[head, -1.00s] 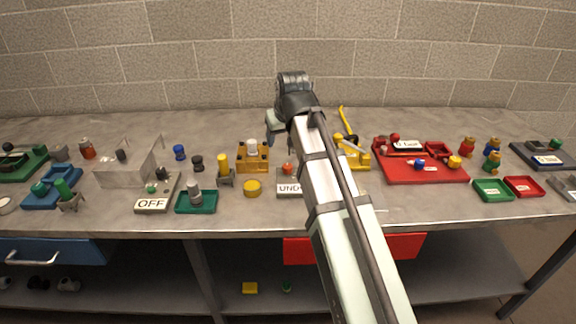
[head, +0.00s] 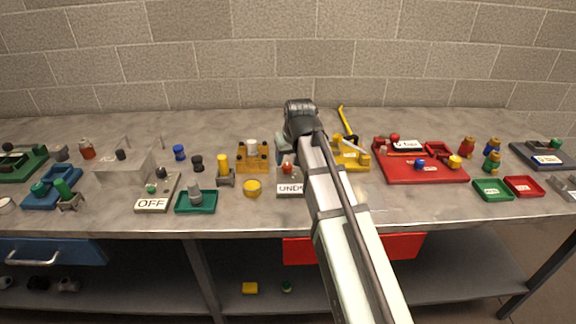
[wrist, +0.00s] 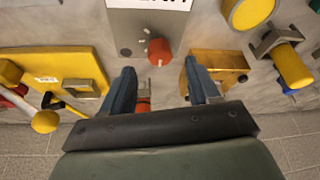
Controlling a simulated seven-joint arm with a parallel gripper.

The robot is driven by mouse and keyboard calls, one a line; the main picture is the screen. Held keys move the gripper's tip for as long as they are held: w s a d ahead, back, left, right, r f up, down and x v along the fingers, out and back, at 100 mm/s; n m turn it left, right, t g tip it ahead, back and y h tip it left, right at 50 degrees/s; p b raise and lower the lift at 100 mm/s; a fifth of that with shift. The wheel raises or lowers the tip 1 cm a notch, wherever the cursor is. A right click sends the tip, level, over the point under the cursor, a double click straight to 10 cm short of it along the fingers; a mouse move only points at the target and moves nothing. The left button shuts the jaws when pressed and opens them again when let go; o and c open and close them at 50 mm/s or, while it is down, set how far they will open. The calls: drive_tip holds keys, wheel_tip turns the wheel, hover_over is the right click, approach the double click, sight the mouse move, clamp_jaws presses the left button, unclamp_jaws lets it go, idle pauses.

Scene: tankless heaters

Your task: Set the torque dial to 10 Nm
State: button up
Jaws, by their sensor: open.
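A red-orange knob (wrist: 159,51) stands on a grey plate (wrist: 137,28) in the wrist view, just beyond my fingertips. In the head view the knob (head: 287,167) sits on the plate, whose label starts "UND" and is partly covered by my arm. No Nm number is readable, so I cannot tell its setting. My gripper (wrist: 160,76) is open, its two blue-grey fingers apart and pointing toward the knob without closing on it. A second red-orange piece (wrist: 143,104) shows lower down between the fingers, partly hidden by the gripper body.
A yellow-brown block (head: 252,158) stands left of the plate, with a yellow cylinder (head: 252,188) in front of it. A yellow fixture (head: 352,157) and a red panel (head: 425,172) lie to the right. Bare bench shows in front of the red panel.

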sight(287, 166)
drive_tip(key=shift+x, duration=2.5)
drive_tip(key=c, duration=1)
drive_tip(key=shift+c, duration=0.2)
drive_tip(key=shift+m, duration=0.3)
drive_tip(key=m, duration=0.1)
drive_tip(key=m+h, duration=0.1)
drive_tip(key=m, duration=0.1)
drive_tip(key=shift+a+h, duration=0.2)
drive_tip(key=shift+h, duration=0.1)
drive_tip(key=shift+a+m+h, duration=0.1)
drive_tip(key=shift+m+h, duration=0.8)
drive_tip(key=shift+m, duration=1.7)
